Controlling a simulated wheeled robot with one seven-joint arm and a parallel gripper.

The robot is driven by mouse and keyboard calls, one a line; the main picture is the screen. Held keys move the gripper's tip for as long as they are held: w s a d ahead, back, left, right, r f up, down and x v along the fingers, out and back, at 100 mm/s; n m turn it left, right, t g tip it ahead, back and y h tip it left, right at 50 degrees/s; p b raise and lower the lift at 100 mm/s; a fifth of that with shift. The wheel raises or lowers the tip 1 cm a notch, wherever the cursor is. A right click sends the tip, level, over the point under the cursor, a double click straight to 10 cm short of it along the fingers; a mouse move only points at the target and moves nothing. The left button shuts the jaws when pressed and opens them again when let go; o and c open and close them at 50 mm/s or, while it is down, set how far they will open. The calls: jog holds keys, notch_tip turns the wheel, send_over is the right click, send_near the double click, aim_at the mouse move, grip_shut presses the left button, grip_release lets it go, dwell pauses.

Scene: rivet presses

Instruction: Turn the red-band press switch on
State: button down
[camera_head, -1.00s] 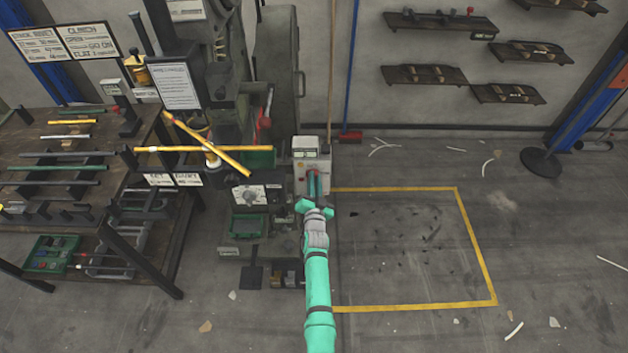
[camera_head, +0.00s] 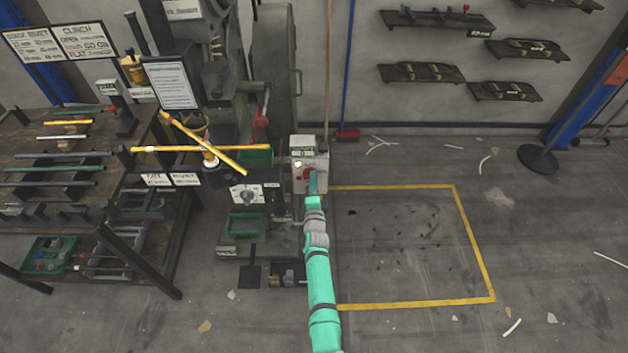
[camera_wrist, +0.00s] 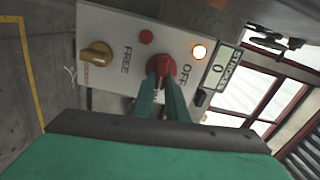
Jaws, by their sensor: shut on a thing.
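The control box (camera_head: 322,157) is a pale grey box on the press's right side. In the wrist view its panel (camera_wrist: 118,30) carries a red rotary switch (camera_wrist: 160,68), with FREE lettering on one side and OFF on the other. My gripper (camera_wrist: 162,90) has its two green fingers closed around the switch knob, hiding part of it. In the head view my gripper (camera_head: 313,182) reaches the box front, and the red switch (camera_head: 307,174) shows beside the fingers. I cannot make out the knob's pointer or a red band on the press.
A yellow knob (camera_wrist: 96,53), a small red button (camera_wrist: 146,37), a lit lamp (camera_wrist: 199,51) and a strokes counter reading 0 (camera_wrist: 218,68) sit close to the switch. The press (camera_head: 215,100) stands left of the box.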

jog(key=shift+f+m, duration=0.15)
jog(key=shift+m, duration=0.35)
dwell(0.3)
jog(key=c, duration=1.8)
grip_release()
jog(key=shift+o, duration=0.2)
jog(key=shift+a, duration=0.1)
